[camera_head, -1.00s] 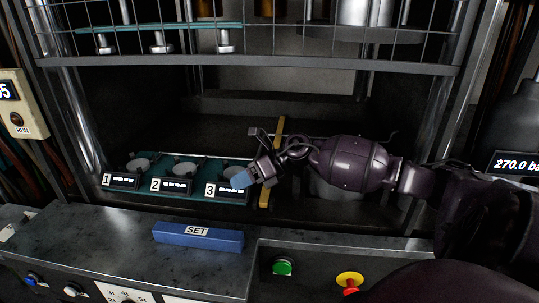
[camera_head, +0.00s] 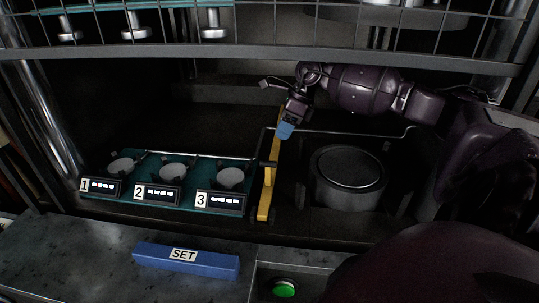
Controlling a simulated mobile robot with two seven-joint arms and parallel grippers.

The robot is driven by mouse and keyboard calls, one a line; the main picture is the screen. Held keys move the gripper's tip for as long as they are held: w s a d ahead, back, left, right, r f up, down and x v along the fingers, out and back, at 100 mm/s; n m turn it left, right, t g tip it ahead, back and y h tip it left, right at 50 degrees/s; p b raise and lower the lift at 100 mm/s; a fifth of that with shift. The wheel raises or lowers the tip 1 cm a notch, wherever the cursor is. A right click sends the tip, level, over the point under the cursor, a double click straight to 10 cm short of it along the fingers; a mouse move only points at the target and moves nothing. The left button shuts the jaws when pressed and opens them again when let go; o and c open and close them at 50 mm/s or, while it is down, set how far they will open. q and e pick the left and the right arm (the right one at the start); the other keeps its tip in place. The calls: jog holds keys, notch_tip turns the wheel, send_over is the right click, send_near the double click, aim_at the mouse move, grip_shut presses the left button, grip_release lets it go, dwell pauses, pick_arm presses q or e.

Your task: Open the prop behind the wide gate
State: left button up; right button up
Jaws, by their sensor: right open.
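The wide gate (camera_head: 262,62) is a wire-mesh guard with a grey lower rail, raised across the top of the head view. Behind and below it stands a yellow bar (camera_head: 267,196), which looks like the prop. It leans upright between the teal tray and the round block, with its foot near the front of the bay. My right gripper (camera_head: 286,130), with blue fingertips, is open at the bar's upper part. It overlaps the bar in the picture, and I cannot tell if it touches. It hides some of the bar's upper end. My left gripper is not in view.
A teal tray (camera_head: 145,204) with three numbered cups sits left of the bar. A dark round block (camera_head: 348,178) stands to its right, with a thin metal rail behind. A blue SET bar (camera_head: 186,261) and a green button (camera_head: 284,288) are on the front panel.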

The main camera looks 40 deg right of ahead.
jog(key=p+x, duration=0.1)
jog(key=x, duration=0.9)
jog(key=shift+a+f, duration=0.1)
jog(key=shift+a, duration=0.05)
grip_shut()
